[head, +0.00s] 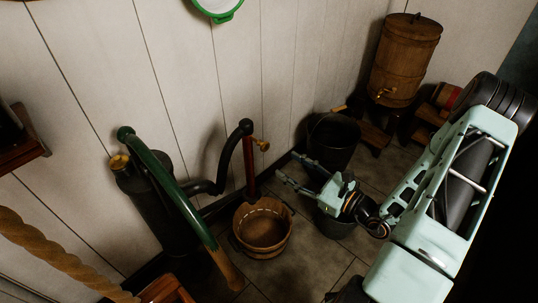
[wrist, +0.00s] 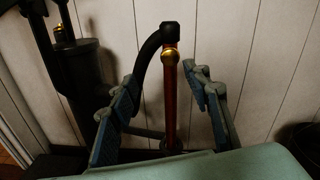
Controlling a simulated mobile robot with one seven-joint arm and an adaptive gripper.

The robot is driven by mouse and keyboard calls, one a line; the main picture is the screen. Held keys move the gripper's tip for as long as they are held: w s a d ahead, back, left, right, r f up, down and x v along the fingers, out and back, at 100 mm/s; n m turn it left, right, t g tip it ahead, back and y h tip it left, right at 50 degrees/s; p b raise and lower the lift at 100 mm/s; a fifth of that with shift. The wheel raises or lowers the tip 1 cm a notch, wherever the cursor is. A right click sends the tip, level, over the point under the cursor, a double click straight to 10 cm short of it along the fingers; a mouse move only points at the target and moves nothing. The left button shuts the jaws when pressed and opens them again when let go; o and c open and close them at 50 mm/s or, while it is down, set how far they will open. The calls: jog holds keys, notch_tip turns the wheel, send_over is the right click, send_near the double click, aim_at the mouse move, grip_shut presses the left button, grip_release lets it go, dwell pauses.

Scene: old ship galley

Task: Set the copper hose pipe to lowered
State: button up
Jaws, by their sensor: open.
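The copper hose pipe (head: 250,166) is a reddish upright tube under the end of a black curved pipe (head: 221,168). A brass knob (head: 262,145) sits near its top. Its lower end is over or behind the wooden bucket (head: 263,228); I cannot tell which. My gripper (head: 294,169) is open and empty, to the right of the pipe in the head view. In the wrist view the pipe (wrist: 171,105) stands upright between my two spread fingers, seemingly beyond them, with the brass knob (wrist: 169,54) at its top. I see no contact.
The black pump body (head: 160,215) with a long green lever (head: 170,185) stands left of the pipe. A wooden barrel (head: 404,60) stands at the back right. The plank wall is close behind.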

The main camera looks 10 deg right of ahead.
aim_at(267, 148)
jog(key=shift+m+t+h, duration=0.4)
jog(key=shift+t+h, duration=0.1)
jog(key=x, duration=1)
jog(key=shift+w+d+f+b, duration=0.25)
jog(key=shift+w+b, duration=0.1)
jog(key=shift+w, duration=0.15)
grip_shut()
